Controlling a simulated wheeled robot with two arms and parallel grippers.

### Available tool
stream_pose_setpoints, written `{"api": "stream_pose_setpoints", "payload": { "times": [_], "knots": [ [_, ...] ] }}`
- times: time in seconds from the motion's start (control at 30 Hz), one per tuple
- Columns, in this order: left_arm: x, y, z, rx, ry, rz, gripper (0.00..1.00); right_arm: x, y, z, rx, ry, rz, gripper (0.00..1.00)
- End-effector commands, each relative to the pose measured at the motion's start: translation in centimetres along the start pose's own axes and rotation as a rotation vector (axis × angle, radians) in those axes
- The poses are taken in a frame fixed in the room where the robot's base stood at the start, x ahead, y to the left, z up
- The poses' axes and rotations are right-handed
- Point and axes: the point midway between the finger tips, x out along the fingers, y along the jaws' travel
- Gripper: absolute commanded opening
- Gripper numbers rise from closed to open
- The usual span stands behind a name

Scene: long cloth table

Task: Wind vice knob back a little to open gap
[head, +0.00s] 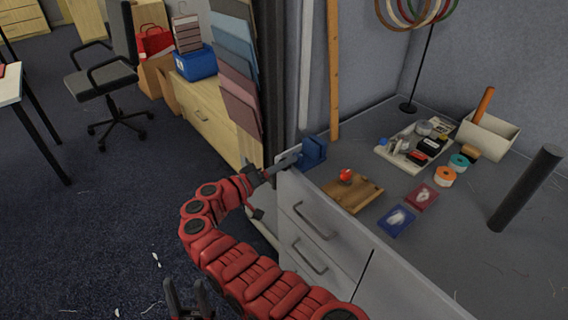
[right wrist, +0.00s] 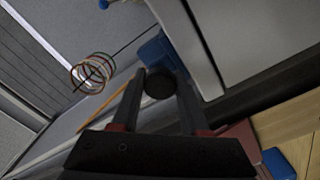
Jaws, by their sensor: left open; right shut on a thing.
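The blue vice (head: 314,151) sits at the left edge of the grey table, at the far end of the drawer front. It also shows in the right wrist view (right wrist: 153,50), behind the knob. The vice knob (right wrist: 159,84) is a dark round piece between the fingers of my right gripper (right wrist: 160,82). My right gripper is shut on the knob, and in the head view (head: 268,172) it reaches the vice from the left. The width of the jaw gap cannot be made out. My left gripper (head: 187,296) is open and empty, low over the carpet.
On the table are a wooden board (head: 345,191) with a red item, a tray of supplies (head: 414,147), blue (head: 397,219) and red (head: 421,196) packets and a dark upright cylinder (head: 525,190).

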Motion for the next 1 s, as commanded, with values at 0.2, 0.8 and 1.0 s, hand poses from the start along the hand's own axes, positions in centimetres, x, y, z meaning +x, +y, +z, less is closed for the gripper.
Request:
{"api": "stream_pose_setpoints", "payload": {
  "times": [0.2, 0.8, 1.0],
  "knots": [
    [0.0, 0.0, 0.0, 0.0, 0.0, 0.0, 0.5, 0.0, 0.1, -0.2, 0.003, 0.003, 0.0, 0.52],
    [-0.1, 0.0, 0.0, 0.0, 0.0, 0.0, 0.5, 0.0, -0.1, 0.1, 0.003, 0.0, -0.002, 0.74],
    [-2.0, 0.1, 0.3, 0.0, 0.0, 0.0, 0.5, -0.1, -0.7, 0.6, 0.147, -0.001, -0.005, 0.74]
  ]
}}
